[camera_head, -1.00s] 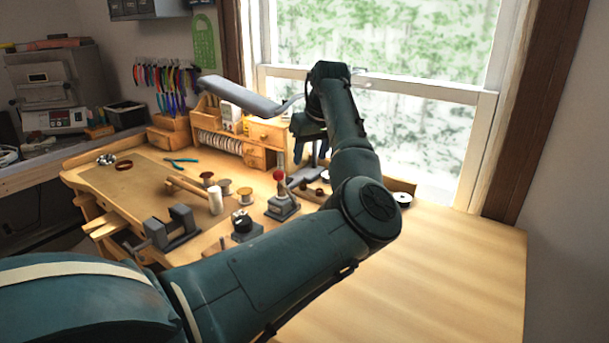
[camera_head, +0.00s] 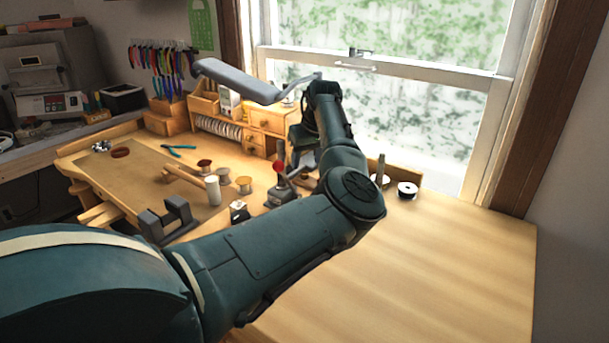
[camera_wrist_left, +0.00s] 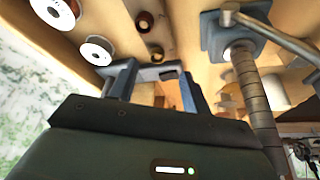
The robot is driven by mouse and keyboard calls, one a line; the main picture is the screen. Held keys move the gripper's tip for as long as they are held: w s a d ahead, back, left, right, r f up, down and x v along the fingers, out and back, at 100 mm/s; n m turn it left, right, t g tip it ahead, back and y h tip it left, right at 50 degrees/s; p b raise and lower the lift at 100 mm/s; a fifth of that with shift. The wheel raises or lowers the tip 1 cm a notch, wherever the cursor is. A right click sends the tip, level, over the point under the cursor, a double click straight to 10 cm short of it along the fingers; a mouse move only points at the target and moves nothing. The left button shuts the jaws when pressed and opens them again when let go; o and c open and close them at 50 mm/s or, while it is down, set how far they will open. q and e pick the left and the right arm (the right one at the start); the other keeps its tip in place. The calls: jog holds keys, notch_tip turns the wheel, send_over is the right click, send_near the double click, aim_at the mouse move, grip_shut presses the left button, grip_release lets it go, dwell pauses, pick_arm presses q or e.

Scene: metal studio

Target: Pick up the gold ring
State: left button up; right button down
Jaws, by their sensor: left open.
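I cannot make out the gold ring for certain in either view. In the left wrist view, two small brown round pieces with dark centres, one nearer (camera_wrist_left: 156,53) and one farther (camera_wrist_left: 145,22), lie on the wooden bench just beyond my fingers; I cannot tell if either is the ring. My left gripper (camera_wrist_left: 153,72) is open, its two dark fingers apart, with nothing seen held between them. In the head view my left gripper (camera_head: 300,155) hangs over the bench, mostly hidden behind my own arm. My right gripper is not in view.
A grey post on a block (camera_wrist_left: 245,85) stands close right of my fingers. White-faced spools (camera_wrist_left: 97,50) lie left. In the head view, a red-knobbed tool (camera_head: 280,167), a vise (camera_head: 167,221) and a grey lamp (camera_head: 236,80) surround the arm. The bench's right side (camera_head: 440,250) is clear.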

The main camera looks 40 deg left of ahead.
aim_at(305, 174)
pick_arm(q)
jog(key=x, duration=0.4)
jog(key=shift+w+f+p, duration=0.2)
jog(key=shift+f+p, duration=0.1)
jog(key=shift+f, duration=0.05)
jog(key=c, duration=1)
